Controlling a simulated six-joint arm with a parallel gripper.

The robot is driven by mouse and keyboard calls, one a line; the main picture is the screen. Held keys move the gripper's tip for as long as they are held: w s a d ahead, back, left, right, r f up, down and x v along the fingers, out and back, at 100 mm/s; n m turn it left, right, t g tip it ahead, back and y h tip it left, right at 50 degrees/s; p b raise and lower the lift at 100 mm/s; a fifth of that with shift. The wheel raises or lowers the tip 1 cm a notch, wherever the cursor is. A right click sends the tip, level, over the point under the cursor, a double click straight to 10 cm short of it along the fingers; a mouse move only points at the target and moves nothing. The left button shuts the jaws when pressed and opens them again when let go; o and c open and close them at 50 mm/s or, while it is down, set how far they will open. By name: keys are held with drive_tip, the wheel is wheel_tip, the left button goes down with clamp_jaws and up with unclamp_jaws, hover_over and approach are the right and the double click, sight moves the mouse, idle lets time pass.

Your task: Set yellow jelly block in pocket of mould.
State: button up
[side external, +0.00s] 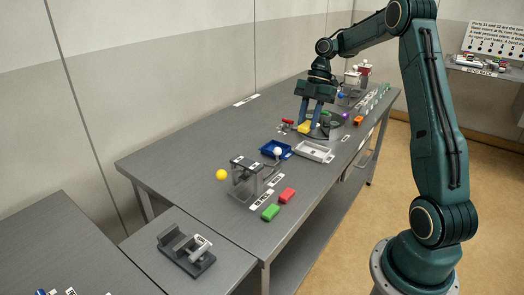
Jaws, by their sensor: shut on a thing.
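My gripper (309,124) points down over the far half of the long grey table. It is shut on the yellow jelly block (304,128), which shows small and low between the fingertips. The block is beside or over a round dark grey fixture (328,131); I cannot tell whether it touches anything below. I cannot tell for sure which fixture is the mould, and no pocket shows clearly. The fingers hide part of the block and of the fixture.
A grey stand (246,178), a yellow ball (221,174), a red block (287,195) and a green block (270,212) are at the near end.

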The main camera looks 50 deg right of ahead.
drive_tip(key=shift+w, duration=0.1)
idle(0.4)
drive_tip(key=shift+w+f, duration=0.4)
drive_tip(key=shift+w, duration=0.1)
hover_over(266, 170)
wheel_tip(266, 170, down, 10)
drive_tip(key=r, duration=0.1)
drive_tip(key=shift+d+f, duration=0.1)
drive_tip(key=shift+f, duration=2.15)
drive_tip(key=shift+f, duration=0.1)
drive_tip(key=shift+f, duration=1.9)
drive_tip(key=shift+f, duration=0.1)
drive_tip(key=o, duration=1)
